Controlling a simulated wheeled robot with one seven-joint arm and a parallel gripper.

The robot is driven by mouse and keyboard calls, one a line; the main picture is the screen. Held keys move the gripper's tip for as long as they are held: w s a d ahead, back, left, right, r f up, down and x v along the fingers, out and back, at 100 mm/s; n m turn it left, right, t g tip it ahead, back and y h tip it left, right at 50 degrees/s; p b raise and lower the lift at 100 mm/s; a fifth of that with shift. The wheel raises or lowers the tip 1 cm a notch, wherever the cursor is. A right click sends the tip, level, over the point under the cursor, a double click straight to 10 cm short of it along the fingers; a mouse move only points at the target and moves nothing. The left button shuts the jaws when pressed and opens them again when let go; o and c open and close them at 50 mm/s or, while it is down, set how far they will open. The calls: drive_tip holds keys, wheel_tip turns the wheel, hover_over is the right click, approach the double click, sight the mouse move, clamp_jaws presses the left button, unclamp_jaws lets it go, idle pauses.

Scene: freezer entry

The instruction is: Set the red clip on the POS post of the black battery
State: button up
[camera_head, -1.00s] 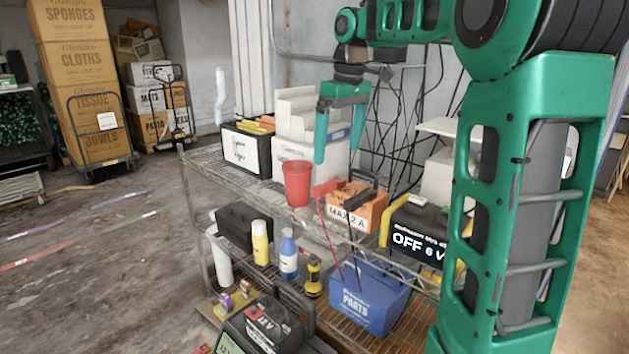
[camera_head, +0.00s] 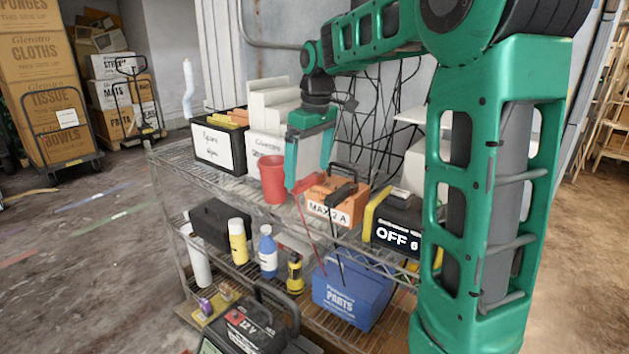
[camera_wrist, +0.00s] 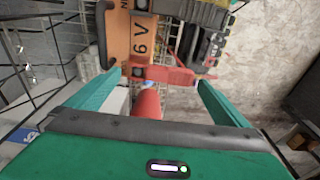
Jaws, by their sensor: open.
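The red clip (camera_head: 302,185) sits at the left end of the orange charger (camera_head: 336,203) marked MAX 2 A, on the upper shelf. My gripper (camera_head: 309,170) is open, its fingers pointing down at the clip. In the wrist view the red clip (camera_wrist: 168,77) lies between my two open fingers (camera_wrist: 152,76), not gripped. A black clip (camera_head: 342,193) rests on the charger, and cables hang down from it. The black battery (camera_head: 254,328), marked 12V with a red patch on top, is low at the front left. Its POS post is too small to make out.
A red cup (camera_head: 273,180) stands close left of my gripper. A black unit reading OFF (camera_head: 393,237) is right of the charger. The floor at left is mostly clear.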

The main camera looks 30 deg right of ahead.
drive_tip(key=shift+w+f, duration=0.1)
drive_tip(key=shift+f, duration=1.05)
drive_tip(key=c, duration=1)
drive_tip(key=shift+r, duration=0.1)
drive_tip(key=shift+r, duration=0.45)
drive_tip(key=r, duration=0.3)
drive_tip(key=shift+w+a+r, duration=0.2)
drive_tip(key=shift+a+r, duration=0.1)
drive_tip(key=shift+a, duration=0.05)
drive_tip(key=shift+w+a+r, duration=0.85)
drive_tip(key=shift+a+r, duration=0.75)
drive_tip(key=shift+r, duration=0.15)
drive_tip(key=shift+w+a+r, duration=0.85)
drive_tip(key=shift+a+r, duration=0.75)
drive_tip(key=shift+r, duration=0.1)
drive_tip(key=shift+w+a+r, duration=0.85)
drive_tip(key=shift+a+r, duration=0.75)
drive_tip(key=shift+r, duration=0.15)
